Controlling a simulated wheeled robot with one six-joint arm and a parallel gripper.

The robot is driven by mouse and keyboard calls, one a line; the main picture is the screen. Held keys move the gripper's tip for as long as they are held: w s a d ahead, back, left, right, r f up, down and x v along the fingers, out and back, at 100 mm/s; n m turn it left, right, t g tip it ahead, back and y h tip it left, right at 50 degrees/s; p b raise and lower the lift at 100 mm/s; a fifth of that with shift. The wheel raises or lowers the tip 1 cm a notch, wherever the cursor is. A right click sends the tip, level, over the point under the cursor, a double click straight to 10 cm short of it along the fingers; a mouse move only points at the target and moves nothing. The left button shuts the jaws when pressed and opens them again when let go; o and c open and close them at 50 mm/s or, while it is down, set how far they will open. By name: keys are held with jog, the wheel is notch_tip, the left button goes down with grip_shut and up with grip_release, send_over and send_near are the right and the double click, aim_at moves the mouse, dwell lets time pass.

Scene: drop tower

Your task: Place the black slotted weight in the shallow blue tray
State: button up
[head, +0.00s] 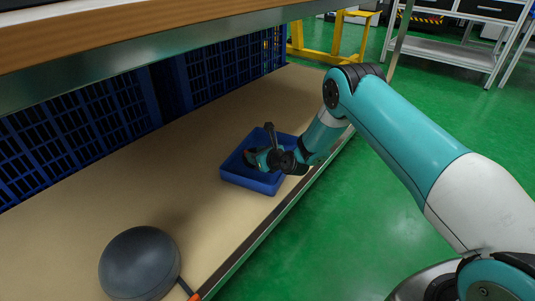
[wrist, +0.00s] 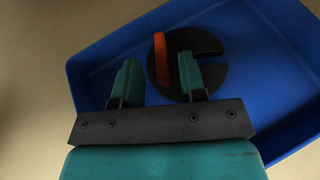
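The black slotted weight (wrist: 205,65) is a dark disc with a slot cut in from its right side. It lies in the shallow blue tray (wrist: 275,70) in the wrist view, with an upright orange tab (wrist: 160,58) at its left. My gripper (wrist: 160,75) is open, its two teal fingers apart, with the tab between and beyond them and gaps on both sides. In the head view the blue tray (head: 248,181) sits on the tan shelf, and my gripper (head: 252,157) is low over it. There the weight is mostly hidden by my gripper.
A dark grey dome (head: 138,262) with a thin stem and an orange end stands at the near left of the shelf (head: 195,200). Blue slatted crates (head: 80,125) line the back. A wooden upper shelf (head: 120,40) hangs above. The shelf between dome and tray is clear.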

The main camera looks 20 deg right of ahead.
jog(key=p+v, duration=0.3)
jog(key=v, duration=0.5)
jog(key=shift+d+r, duration=0.1)
jog(key=shift+s+r, duration=0.2)
jog(key=shift+s, duration=0.1)
jog(key=s+a+r+n+g+y, duration=0.1)
jog(key=s+a+r+n+g, duration=0.3)
jog(key=r+n, duration=0.55)
jog(key=s+a+r+n+g+y, duration=0.25)
jog(key=s+a+r+n, duration=0.35)
jog(key=r+n, duration=0.4)
jog(key=s+d+r+n+g+h, duration=0.1)
jog(key=s+r+n, duration=0.3)
jog(key=s, duration=0.5)
jog(key=s+d+r+n+g+h, duration=0.2)
jog(key=s+r+n, duration=0.2)
jog(key=s+n, duration=0.4)
jog(key=s+d+r+n+g+h, duration=0.1)
jog(key=s+r+n, duration=0.3)
jog(key=s, duration=0.7)
jog(key=shift+s+d+n+g+h, duration=0.2)
jog(key=shift+n+g+h, duration=0.5)
jog(key=shift+n, duration=0.45)
